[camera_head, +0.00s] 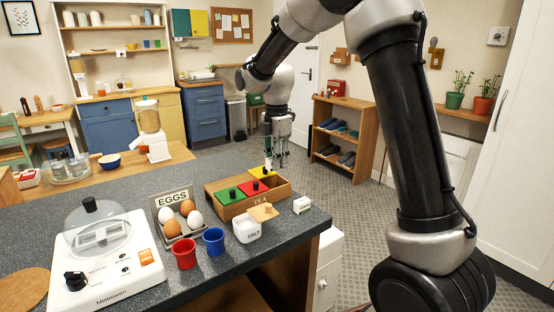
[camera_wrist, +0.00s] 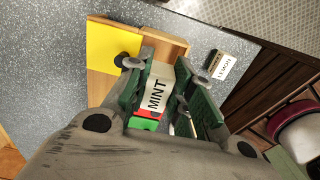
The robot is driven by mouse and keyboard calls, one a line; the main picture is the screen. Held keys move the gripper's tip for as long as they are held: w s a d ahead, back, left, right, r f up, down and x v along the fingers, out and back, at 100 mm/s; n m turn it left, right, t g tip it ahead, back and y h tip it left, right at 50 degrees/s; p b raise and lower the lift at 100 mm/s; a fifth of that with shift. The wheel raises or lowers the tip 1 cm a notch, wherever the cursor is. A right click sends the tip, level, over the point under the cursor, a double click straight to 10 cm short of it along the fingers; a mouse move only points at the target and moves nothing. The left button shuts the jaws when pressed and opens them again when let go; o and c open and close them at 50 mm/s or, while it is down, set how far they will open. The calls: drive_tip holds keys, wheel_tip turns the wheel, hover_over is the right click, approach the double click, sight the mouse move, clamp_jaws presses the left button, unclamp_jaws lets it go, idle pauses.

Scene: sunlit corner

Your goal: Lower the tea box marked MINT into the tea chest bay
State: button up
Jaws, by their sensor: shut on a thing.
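The tea box marked MINT (camera_wrist: 157,93), white-labelled, is between the two fingers of my gripper (camera_wrist: 172,88) in the wrist view. My gripper (camera_head: 277,160) also shows in the head view, pointing down at the far side of the wooden tea chest (camera_head: 241,208); the box there is small and hard to make out. The chest has green (camera_head: 229,195), red (camera_head: 254,188) and yellow (camera_head: 262,173) lids with black knobs. Its right part shows bare wood. In the wrist view the box is over the chest (camera_wrist: 170,42); its lower end and the height gap are hidden.
A white LEMON box (camera_wrist: 222,66) lies right of the chest; it also shows in the head view (camera_head: 302,205). A SALT box (camera_head: 247,229), red cup (camera_head: 184,253), blue cup (camera_head: 213,241) and EGGS tray (camera_head: 163,213) stand nearby. The counter's edge is close on the right.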

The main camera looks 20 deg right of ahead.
drive_tip(key=shift+f, duration=0.1)
drive_tip(key=shift+f, duration=1.95)
drive_tip(key=shift+f, duration=0.4)
drive_tip(key=o, duration=0.9)
drive_tip(key=shift+o, duration=0.2)
drive_tip(key=shift+r, duration=0.1)
